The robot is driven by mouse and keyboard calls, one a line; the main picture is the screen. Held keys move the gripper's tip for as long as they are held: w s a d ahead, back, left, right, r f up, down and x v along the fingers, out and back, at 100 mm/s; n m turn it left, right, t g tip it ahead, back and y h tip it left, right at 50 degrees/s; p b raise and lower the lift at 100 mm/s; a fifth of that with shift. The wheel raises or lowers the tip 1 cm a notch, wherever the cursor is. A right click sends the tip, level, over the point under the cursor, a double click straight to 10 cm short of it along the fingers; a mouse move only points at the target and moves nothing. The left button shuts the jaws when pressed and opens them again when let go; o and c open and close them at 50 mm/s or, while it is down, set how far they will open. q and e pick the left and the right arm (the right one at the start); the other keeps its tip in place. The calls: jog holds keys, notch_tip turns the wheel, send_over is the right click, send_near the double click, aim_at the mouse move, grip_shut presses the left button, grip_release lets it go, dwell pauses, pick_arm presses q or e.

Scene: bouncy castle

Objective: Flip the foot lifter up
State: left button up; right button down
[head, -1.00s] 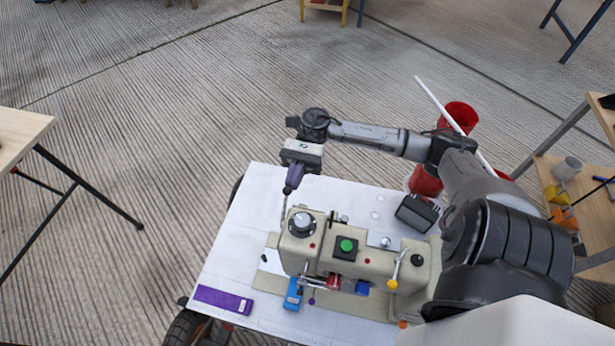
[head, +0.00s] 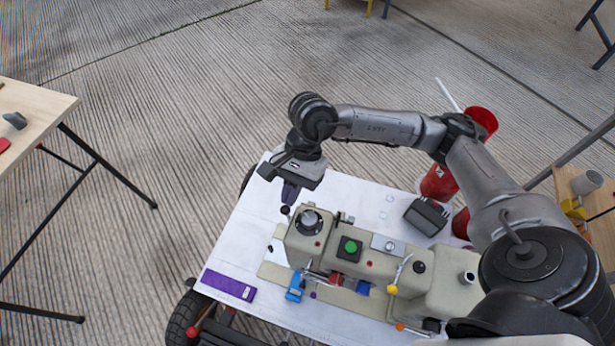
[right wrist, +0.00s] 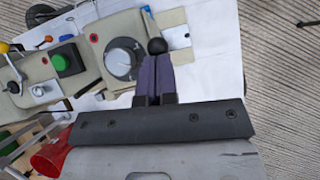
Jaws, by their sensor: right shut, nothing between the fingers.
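A cream sewing machine (head: 375,264) stands on a white-topped cart. At its left end, beside the black and silver dial (head: 311,221), is a small black ball knob (head: 285,210), which looks like the end of the foot lifter. My right gripper (head: 289,201) points down with its purple fingers shut and empty, just above and behind the knob. In the right wrist view the black knob (right wrist: 157,46) shows right at the fingertips (right wrist: 155,60); whether they touch is unclear. The knob's rod is mostly hidden. My left gripper is out of view.
A purple box (head: 228,285) lies at the cart's near left corner. A blue part (head: 295,287) and a yellow-knobbed lever (head: 393,289) are on the machine's near side. A black box (head: 426,216) and red containers (head: 439,184) are behind, under my right arm.

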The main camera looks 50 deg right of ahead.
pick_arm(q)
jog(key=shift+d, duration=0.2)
pick_arm(e)
jog(key=shift+s+a, duration=0.35)
jog(key=shift+a, duration=0.5)
jog(key=shift+a, duration=0.1)
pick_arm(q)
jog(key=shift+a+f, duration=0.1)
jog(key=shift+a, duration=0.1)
pick_arm(e)
jog(key=shift+r, duration=0.1)
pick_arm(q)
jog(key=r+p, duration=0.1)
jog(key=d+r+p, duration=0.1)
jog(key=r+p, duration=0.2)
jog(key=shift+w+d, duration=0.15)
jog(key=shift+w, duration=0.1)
pick_arm(e)
jog(key=v, duration=1.3)
jog(key=shift+d, duration=0.2)
jog(key=shift+s, duration=0.1)
